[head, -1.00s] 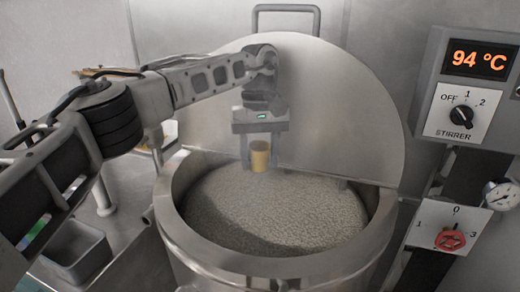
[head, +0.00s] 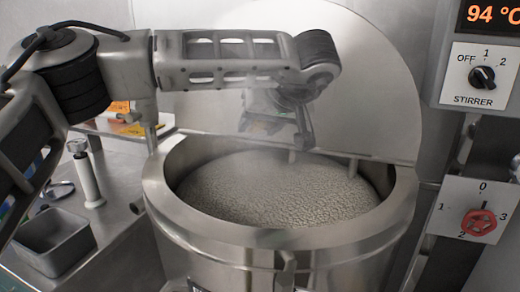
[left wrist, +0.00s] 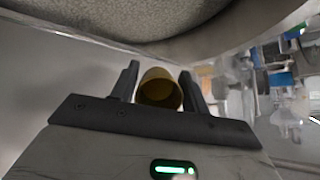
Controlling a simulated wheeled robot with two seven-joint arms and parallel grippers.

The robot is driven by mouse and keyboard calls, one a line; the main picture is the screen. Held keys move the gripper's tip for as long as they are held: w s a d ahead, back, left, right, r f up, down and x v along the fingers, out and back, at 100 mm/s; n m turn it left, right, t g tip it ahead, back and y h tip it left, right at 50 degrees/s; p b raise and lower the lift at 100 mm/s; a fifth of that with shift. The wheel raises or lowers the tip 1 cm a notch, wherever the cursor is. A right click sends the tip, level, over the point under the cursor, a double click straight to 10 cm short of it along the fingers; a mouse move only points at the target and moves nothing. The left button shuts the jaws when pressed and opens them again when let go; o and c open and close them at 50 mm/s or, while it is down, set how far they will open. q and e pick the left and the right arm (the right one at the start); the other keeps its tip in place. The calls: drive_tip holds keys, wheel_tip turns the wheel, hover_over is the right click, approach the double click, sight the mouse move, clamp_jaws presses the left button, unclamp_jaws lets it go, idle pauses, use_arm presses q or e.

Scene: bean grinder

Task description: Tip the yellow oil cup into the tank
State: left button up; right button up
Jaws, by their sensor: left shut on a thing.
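The tank (head: 165,205) is a large round steel kettle, filled with pale grey beans or grains, its lid raised behind it. My left gripper (head: 285,125) is above the back part of the tank opening, turned on its side. In the left wrist view, the yellow cup (left wrist: 160,88) sits between the two fingers of my left gripper (left wrist: 160,85), which are shut on it. Its round, dark hollow shows there. The cup is hidden in the head view. The bean surface shows upside down at the top of the wrist view. My right gripper is not in view.
The raised lid (head: 365,90) stands close behind my left gripper. A stirrer panel (head: 482,78) and a red knob (head: 479,222) are at the right. A grey bin (head: 55,240) and a metal counter are at the left. A faint haze hangs over the tank.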

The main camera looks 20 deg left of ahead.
use_arm(q)
drive_tip(key=t+y+b, duration=0.2)
drive_tip(key=shift+f+b, duration=0.3)
drive_tip(key=t+y+b, duration=0.3)
drive_tip(key=b, duration=0.1)
drive_tip(key=shift+s+d+r, duration=0.2)
drive_tip(key=shift+d+r, duration=0.05)
drive_tip(key=shift+r, duration=0.15)
drive_tip(key=shift+r+t+y, duration=0.3)
drive_tip(key=shift+r+y, duration=0.05)
drive_tip(key=shift+y, duration=0.05)
drive_tip(key=shift+r+n+t+y, duration=0.15)
drive_tip(key=shift+n+t+y, duration=0.15)
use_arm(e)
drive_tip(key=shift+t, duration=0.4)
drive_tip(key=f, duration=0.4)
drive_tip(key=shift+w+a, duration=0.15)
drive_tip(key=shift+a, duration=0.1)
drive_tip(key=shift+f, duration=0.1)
use_arm(q)
drive_tip(key=shift+r, duration=0.1)
